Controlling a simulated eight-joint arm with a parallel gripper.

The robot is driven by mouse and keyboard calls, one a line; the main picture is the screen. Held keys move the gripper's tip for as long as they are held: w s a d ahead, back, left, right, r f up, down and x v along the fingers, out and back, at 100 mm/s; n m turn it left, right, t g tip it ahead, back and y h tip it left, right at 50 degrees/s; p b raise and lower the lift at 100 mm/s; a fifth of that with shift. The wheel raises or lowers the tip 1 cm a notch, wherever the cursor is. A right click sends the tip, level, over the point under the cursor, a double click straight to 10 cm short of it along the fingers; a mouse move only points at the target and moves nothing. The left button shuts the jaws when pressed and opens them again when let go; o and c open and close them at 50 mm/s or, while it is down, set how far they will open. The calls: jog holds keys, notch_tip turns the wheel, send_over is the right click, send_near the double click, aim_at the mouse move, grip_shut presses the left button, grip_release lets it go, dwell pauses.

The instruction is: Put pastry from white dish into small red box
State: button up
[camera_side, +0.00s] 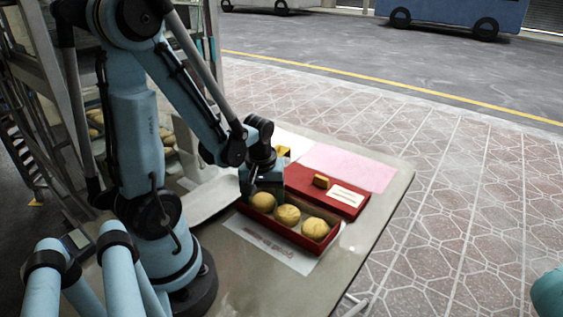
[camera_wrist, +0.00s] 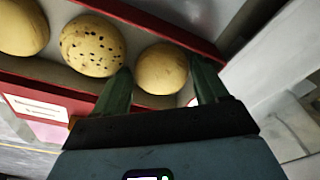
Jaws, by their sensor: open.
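The small red box (camera_side: 300,240) sits open on the table and holds a row of three round golden pastries, the middle one (camera_side: 288,215) and the near one (camera_side: 313,228) in clear view. My gripper (camera_side: 250,190) is low over the box's far left end, by the third pastry (camera_side: 262,202). In the wrist view, my open gripper (camera_wrist: 160,82) has one finger on each side of the end pastry (camera_wrist: 161,68); contact is unclear. The neighbouring pastry (camera_wrist: 92,45) has dark specks. A white dish (camera_side: 207,197), empty where visible, lies left of the box, partly hidden by my arm.
A red lid (camera_side: 312,196) with a white label and a small yellow piece lies behind the box. A pink sheet (camera_side: 350,168) lies at the table's back, and a printed white sheet (camera_side: 262,243) in front of the box. The table's right side is clear.

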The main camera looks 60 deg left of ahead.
aim_at(263, 203)
jog(key=shift+r, duration=0.1)
jog(key=shift+d+r, duration=0.65)
jog(key=shift+r, duration=5.25)
jog(key=w+d+r+m+t+h, duration=0.1)
jog(key=w+d+m+t, duration=0.4)
jog(key=d+m, duration=0.6)
jog(key=shift+w+d+m+t, duration=0.15)
jog(key=shift+d+m+t, duration=0.25)
jog(key=shift+m+t, duration=0.25)
